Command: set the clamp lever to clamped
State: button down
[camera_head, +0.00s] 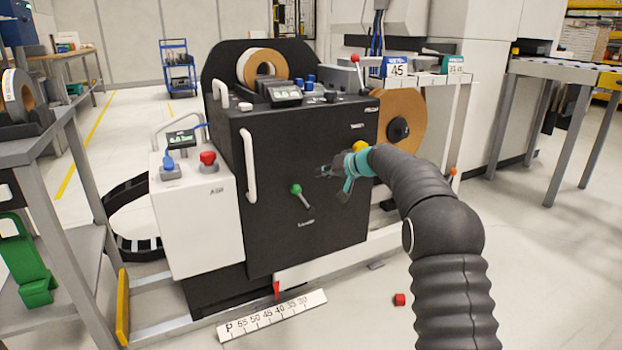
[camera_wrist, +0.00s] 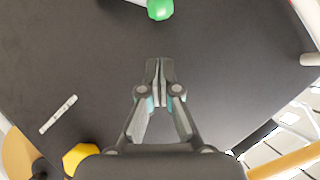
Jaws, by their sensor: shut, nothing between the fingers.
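A lever with a green knob (camera_head: 296,189) and a pale metal arm sits on the black front panel of the machine (camera_head: 240,170). Its arm slants down and right from the knob, towards a small label too blurred to read for sure. The green knob (camera_wrist: 160,9) also shows at the top edge of the wrist view, its arm partly cut off. My gripper (camera_head: 322,172) is in front of the panel, up and right of the green knob and apart from it. In the wrist view its fingers (camera_wrist: 160,68) are together and empty, pointing towards the knob.
A yellow knob (camera_head: 360,146) is beside my wrist and also shows low left in the wrist view (camera_wrist: 80,158). A white handle (camera_head: 249,165) stands left of the green lever. A red-knobbed lever (camera_head: 355,58) is on top. A red block (camera_head: 399,299) lies on the floor.

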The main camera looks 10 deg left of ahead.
jog(key=v, duration=0.6)
jog(key=shift+s+d, duration=0.25)
jog(key=shift+r, duration=0.15)
jog(key=s+d+f+m+g+h, duration=0.3)
jog(key=s+d+f+h, duration=0.1)
jog(key=s+f, duration=0.7)
jog(key=s+d+r+h+p, duration=0.2)
jog(key=s+d+r, duration=0.2)
jog(key=s, duration=1)
jog(key=s+d+r+t+h+p, duration=0.1)
jog(key=s+d+r, duration=0.4)
jog(key=s, duration=0.9)
jog(key=s+d+r+h+p, duration=0.3)
jog(key=s+d+r+p, duration=0.1)
jog(key=s, duration=1)
jog(key=shift+s+d+r+n+h+p, duration=0.15)
jog(key=shift+s+r+n+h+p, duration=0.2)
jog(key=shift+r+p, duration=0.3)
